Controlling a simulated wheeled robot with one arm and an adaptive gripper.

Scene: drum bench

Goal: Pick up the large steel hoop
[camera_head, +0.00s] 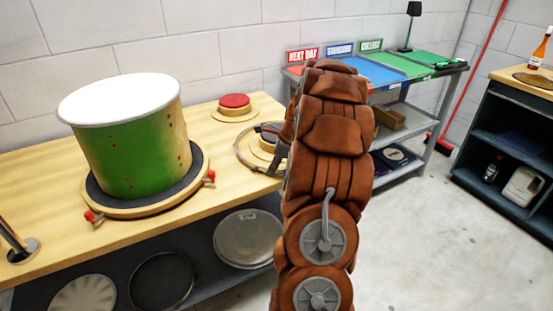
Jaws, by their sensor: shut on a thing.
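A thin grey steel hoop (239,158) is at the right end of the wooden bench, around or just above a small round wooden piece (264,148). My gripper (275,150) is at the hoop's right side and shut on its rim. My arm hides the right part of the hoop. The hoop looks roughly level; I cannot tell whether it is clear of the bench.
A green drum shell (135,155) with a white head stands on a round turntable (190,184) on the bench (45,180). A red-topped button (235,102) is behind. The shelf below holds round drum parts. A rack (430,85) with coloured mats stands behind right; open floor lies right.

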